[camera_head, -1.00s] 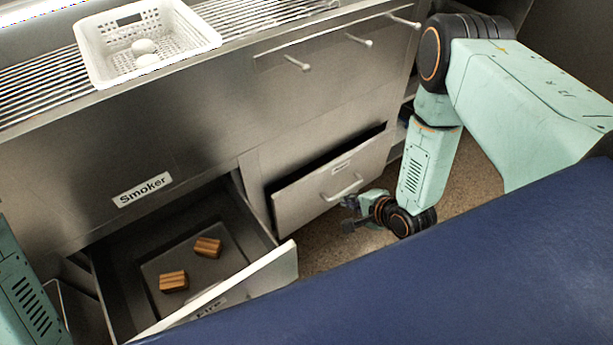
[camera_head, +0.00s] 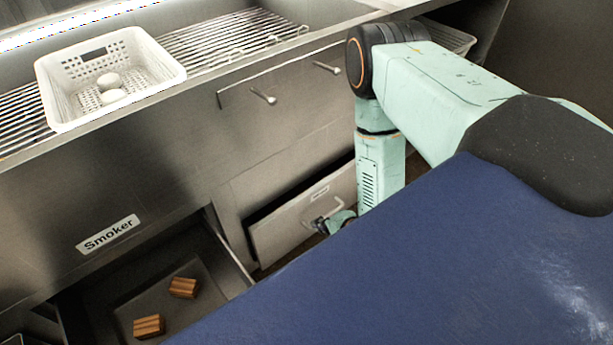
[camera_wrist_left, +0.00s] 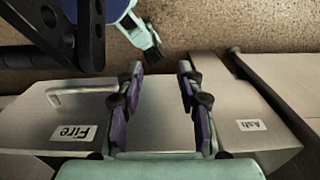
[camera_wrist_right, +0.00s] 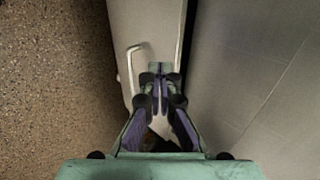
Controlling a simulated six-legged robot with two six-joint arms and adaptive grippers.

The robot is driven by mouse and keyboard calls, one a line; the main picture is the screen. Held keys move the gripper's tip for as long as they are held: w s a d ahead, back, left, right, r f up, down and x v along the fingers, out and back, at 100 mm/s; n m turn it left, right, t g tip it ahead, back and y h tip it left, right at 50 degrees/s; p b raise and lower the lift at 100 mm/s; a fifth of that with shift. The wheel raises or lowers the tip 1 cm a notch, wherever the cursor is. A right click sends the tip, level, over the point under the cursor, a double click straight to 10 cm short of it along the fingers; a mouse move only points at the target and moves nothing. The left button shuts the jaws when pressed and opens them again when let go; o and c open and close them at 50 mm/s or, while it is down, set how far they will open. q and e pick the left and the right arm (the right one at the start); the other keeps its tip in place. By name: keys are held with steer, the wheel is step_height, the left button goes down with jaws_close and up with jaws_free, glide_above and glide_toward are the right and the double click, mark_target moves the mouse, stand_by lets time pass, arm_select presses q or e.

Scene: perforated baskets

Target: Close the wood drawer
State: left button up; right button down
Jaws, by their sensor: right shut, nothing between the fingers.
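The wood drawer (camera_head: 226,262) stands pulled out at the lower left of the head view, with two striped wood blocks (camera_head: 184,287) (camera_head: 149,326) inside. My blue body hides its front there. In the left wrist view its front (camera_wrist_left: 35,120) shows a "Fire" label and a bar handle (camera_wrist_left: 85,90). My left gripper (camera_wrist_left: 160,68) is open and empty, with its fingers over the drawer fronts; it is outside the head view. My right gripper (camera_head: 322,224) is shut and empty, close to the handle of the neighbouring drawer; it also shows in the right wrist view (camera_wrist_right: 160,70). Contact is unclear.
Above are a grill counter, a white perforated basket (camera_head: 60,100) with two white round items, and knobs (camera_head: 263,96) sticking out. Speckled floor (camera_wrist_right: 50,90) is clear beside the drawer.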

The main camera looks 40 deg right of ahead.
mark_target(286, 206)
steer(key=b+x, duration=0.1)
steer(key=x, duration=0.2)
steer(key=r+b+x, duration=0.1)
steer(key=b+x, duration=0.1)
steer(key=x, duration=0.2)
steer(key=w+b+x, duration=0.1)
steer(key=x, duration=0.3)
steer(key=shift+w+a+r, duration=0.15)
steer(key=shift+w+b, duration=0.35)
steer(key=shift+w, duration=0.2)
steer(key=shift+r, duration=0.1)
steer(key=shift+w, duration=0.1)
steer(key=shift+w+a+b, duration=0.1)
steer(key=shift+w+b, duration=0.6)
steer(key=shift+w, duration=0.6)
